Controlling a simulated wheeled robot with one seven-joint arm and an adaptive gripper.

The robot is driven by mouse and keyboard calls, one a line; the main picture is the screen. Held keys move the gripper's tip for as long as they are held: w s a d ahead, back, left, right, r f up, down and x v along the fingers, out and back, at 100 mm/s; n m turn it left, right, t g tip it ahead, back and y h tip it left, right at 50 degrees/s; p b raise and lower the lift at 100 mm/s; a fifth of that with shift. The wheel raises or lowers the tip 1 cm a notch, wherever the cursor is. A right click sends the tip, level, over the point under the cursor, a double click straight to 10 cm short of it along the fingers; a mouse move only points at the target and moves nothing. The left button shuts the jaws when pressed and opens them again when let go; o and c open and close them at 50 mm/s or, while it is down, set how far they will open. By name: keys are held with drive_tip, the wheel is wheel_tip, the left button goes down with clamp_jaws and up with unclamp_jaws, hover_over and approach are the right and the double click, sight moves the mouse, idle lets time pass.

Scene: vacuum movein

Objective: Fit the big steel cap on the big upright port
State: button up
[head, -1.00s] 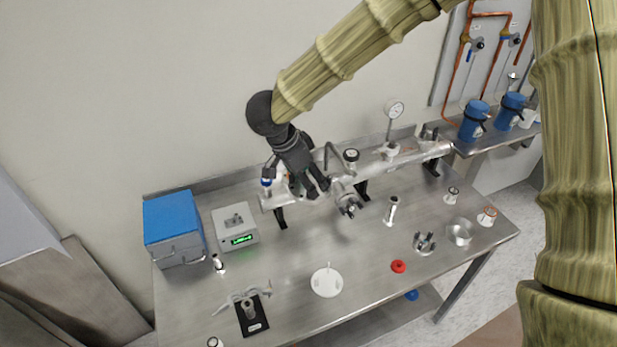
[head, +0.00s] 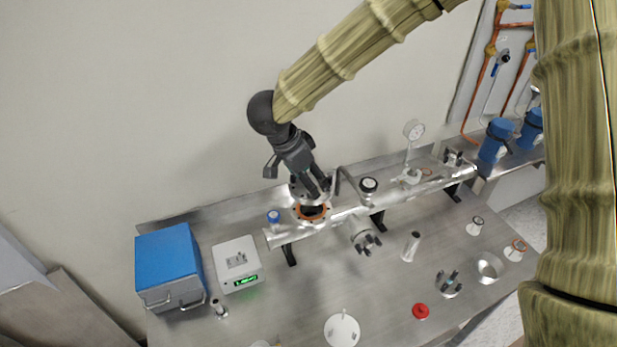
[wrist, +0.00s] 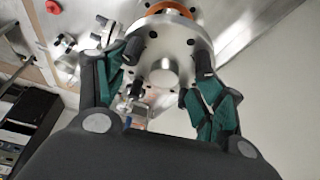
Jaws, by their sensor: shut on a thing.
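My gripper (head: 319,190) is shut on the big steel cap (head: 297,188), a flat disc with bolt holes that shows partly behind the fingers. In the wrist view my gripper (wrist: 168,58) has a finger on each side of the cap (wrist: 163,72), around its central knob. The big upright port (head: 311,212) stands on the horizontal steel pipe and has an orange-brown ring on its top. In the head view the cap appears just above and behind the port, apart from it. The ring (wrist: 170,7) shows beyond the cap in the wrist view; the gap is hard to judge.
A gauge (head: 413,131) rises farther right. A blue box (head: 170,265) and white meter (head: 238,262) stand left on the bench.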

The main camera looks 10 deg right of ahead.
sight(305, 189)
drive_tip(key=shift+f+b, duration=2.05)
drive_tip(key=shift+b, duration=0.4)
drive_tip(key=shift+f, duration=0.8)
drive_tip(key=shift+s+p, duration=0.15)
drive_tip(key=shift+p, duration=0.85)
drive_tip(key=shift+p, duration=0.65)
drive_tip(key=shift+f, duration=0.45)
idle(0.7)
drive_tip(key=o, duration=1.2)
drive_tip(key=shift+c, duration=0.2)
